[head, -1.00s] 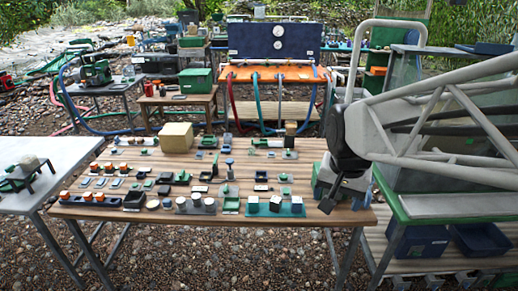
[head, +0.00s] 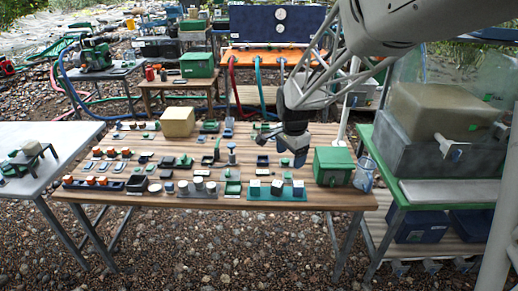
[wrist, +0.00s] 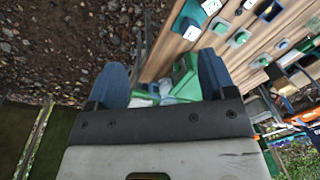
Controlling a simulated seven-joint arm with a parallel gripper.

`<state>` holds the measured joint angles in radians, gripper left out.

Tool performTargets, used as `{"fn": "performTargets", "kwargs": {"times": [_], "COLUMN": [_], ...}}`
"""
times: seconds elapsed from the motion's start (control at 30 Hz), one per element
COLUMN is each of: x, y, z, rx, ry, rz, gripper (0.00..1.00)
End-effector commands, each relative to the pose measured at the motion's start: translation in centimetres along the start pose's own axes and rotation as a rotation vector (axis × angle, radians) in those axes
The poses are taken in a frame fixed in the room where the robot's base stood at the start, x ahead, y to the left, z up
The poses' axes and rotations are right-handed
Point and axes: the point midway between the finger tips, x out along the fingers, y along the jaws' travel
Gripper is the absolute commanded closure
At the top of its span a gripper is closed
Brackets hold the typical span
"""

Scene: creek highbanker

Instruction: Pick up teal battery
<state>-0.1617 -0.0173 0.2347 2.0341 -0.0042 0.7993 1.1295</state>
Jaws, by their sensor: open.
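My gripper (head: 290,155) is above the right part of the wooden table (head: 215,202), left of a green box. In the wrist view my gripper (wrist: 163,76) shows two blue fingers spread wide apart, with nothing held between them. Many small green, teal, blue and white parts lie in rows on the table. I cannot tell for sure which of them is the teal battery; they are too small in the head view. A small bluish-teal piece (head: 285,161) shows just below the gripper, partly hard to separate from it.
The green box (head: 333,167) and a clear bluish jar (head: 364,174) stand at the table's right end. A tan block (head: 177,122) sits at the back. A teal tray (head: 262,196) with white cubes lies at the front edge. A large tank (head: 445,125) stands right.

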Motion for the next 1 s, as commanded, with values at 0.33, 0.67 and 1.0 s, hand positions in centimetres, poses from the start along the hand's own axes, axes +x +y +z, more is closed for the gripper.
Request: {"fn": "performTargets", "kwargs": {"times": [0.33, 0.67, 1.0], "x": [6.9, 14.3, 21.1], "y": [-7.0, -12.9, -17.2], "z": [-0.2, 0.3, 1.3], "rx": [0.205, 0.402, 0.57], "ry": [-0.015, -0.019, -0.017], "rz": [0.032, 0.062, 0.086], "gripper": [0.23, 0.23, 0.23]}}
